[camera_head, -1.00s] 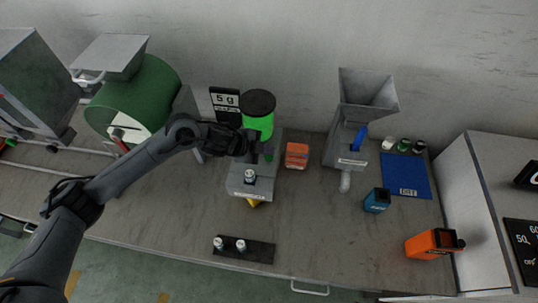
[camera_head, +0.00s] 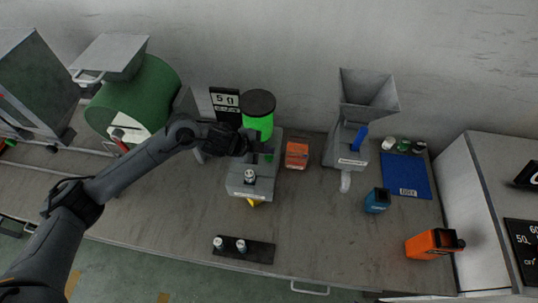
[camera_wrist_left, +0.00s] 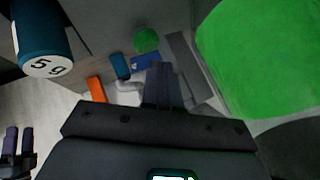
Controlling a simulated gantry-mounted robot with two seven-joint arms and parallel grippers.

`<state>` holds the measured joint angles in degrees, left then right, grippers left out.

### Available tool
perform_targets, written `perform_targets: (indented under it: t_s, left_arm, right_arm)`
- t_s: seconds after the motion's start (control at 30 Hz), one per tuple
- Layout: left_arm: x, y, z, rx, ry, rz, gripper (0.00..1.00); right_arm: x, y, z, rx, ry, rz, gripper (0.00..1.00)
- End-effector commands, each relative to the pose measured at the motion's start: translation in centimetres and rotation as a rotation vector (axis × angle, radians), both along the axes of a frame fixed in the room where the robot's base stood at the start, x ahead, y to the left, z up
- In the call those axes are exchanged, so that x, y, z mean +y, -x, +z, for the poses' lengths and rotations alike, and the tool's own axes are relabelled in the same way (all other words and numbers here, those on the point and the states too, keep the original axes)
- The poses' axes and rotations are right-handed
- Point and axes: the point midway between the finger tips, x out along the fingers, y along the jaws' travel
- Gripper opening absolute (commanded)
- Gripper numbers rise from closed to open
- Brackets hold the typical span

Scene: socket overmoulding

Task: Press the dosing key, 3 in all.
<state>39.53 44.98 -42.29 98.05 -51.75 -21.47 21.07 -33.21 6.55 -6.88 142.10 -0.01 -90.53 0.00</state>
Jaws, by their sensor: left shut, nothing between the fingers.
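The grey dosing machine (camera_head: 262,185) stands mid-bench with a bright green, black-lidded container (camera_head: 258,118) at its back. A small green key (camera_head: 268,158) shows on its top; in the left wrist view a round green key (camera_wrist_left: 146,40) lies just beyond the fingertips. My left gripper (camera_head: 252,155) is above the machine, close to the key. In the left wrist view its fingers (camera_wrist_left: 160,75) are together and empty; contact with the key cannot be told. A dark two-pronged shape (camera_wrist_left: 18,140) there may be my right gripper; the head view does not show it.
A "5 g" sign (camera_head: 225,99) stands behind the machine. An orange box (camera_head: 297,155) and a grey hopper unit (camera_head: 345,150) stand to its right. A labelled pot (camera_head: 249,176) sits on the machine. A dark tray (camera_head: 260,253) with two small pots lies in front.

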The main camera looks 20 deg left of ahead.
Motion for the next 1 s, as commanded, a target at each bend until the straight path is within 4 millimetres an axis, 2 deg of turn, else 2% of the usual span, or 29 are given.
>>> perform_targets:
  t_s: [1.0]
  left_arm:
    - [-0.01,0.00,-0.85,0.000,0.000,0.000,0.00]
  right_arm:
    - [-0.18,0.03,-0.17,0.001,0.008,0.005,0.56]
